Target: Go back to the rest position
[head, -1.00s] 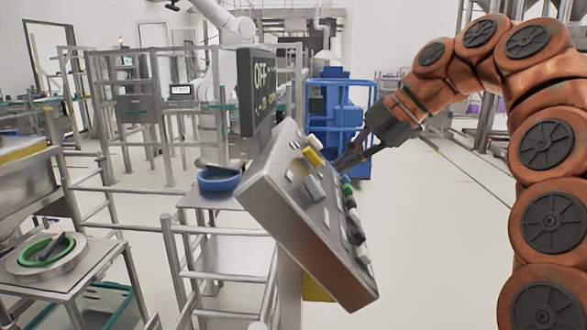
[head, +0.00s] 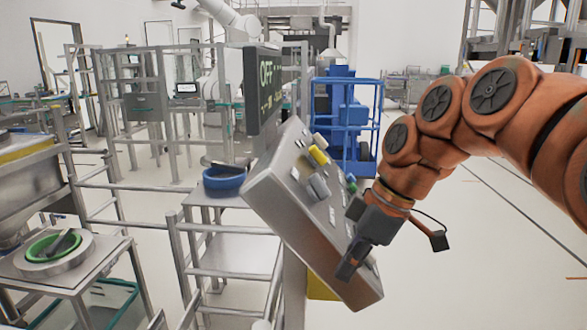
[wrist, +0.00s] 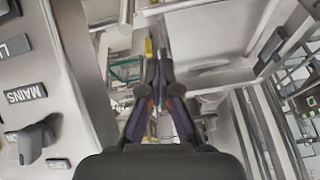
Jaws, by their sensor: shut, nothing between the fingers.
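My gripper (head: 349,264) is shut and empty. In the head view it hangs in front of the lower right part of the tilted grey control panel (head: 285,205) and hides some of its buttons. I cannot tell whether it touches the panel. In the wrist view the fingers of my gripper (wrist: 157,75) are together and point away from the camera. The panel (wrist: 85,95) stands to their left, with a "MAINS" label (wrist: 25,93) and a dark knob (wrist: 35,138) on its face.
An "OFF" display (head: 264,90) stands behind the panel. A blue lift machine (head: 343,120) is further back. Metal railings and a stand with a blue ring (head: 223,179) are left of the panel. The floor (head: 480,260) right of the panel is open.

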